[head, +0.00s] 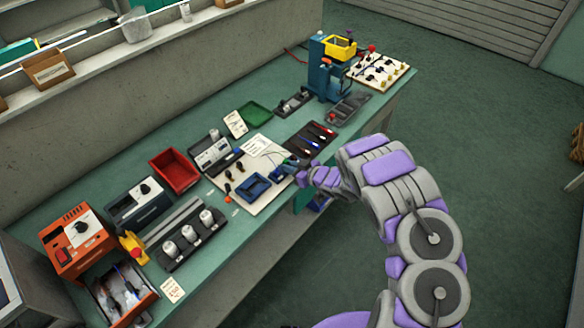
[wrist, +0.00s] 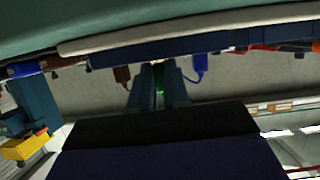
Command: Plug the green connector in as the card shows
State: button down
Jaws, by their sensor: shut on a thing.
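My gripper (head: 301,171) is over the front right part of the pale board (head: 228,194) on the bench. In the wrist view my two fingers (wrist: 158,86) are shut on a small green piece, the green connector (wrist: 161,74), which is mostly hidden between them. A brown connector (wrist: 122,75) is left of the fingers in that view. A blue connector (wrist: 198,72) with a blue lead is to their right. A white card (head: 262,146) lies at the back of the board; its drawing is too small to read. The connector's target socket cannot be made out.
A red bin (head: 175,170), meters and a blue press (head: 328,72) stand along the bench. Open floor lies to the right.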

aim_at(291, 178)
jog(key=s+f, duration=0.1)
jog(key=f, duration=0.1)
jog(key=shift+s+f, duration=0.35)
jog(key=c, duration=1.4)
grip_release()
jog(key=shift+f, duration=0.15)
jog(key=shift+s, duration=0.1)
jog(key=shift+r+g+p, duration=0.3)
jog(key=shift+g+p, duration=0.05)
jog(key=shift+g, duration=0.05)
jog(key=shift+w+a+r+p, duration=0.1)
jog(key=shift+w+r+p, duration=0.25)
jog(key=shift+r, duration=0.15)
jog(key=shift+w+a+r+p, duration=0.1)
jog(key=shift+w+r+p, duration=0.1)
jog(key=shift+r+p, duration=0.2)
jog(key=shift+r, duration=0.45)
jog(key=shift+w+d+r+p, duration=0.1)
jog(key=shift+w+r+p, duration=0.2)
jog(key=shift+r, duration=0.35)
jog(key=shift+w+r+p, duration=0.1)
jog(key=shift+r+p, duration=0.25)
jog(key=shift+r, duration=0.3)
jog(key=o, duration=0.6)
jog(key=shift+t, duration=0.3)
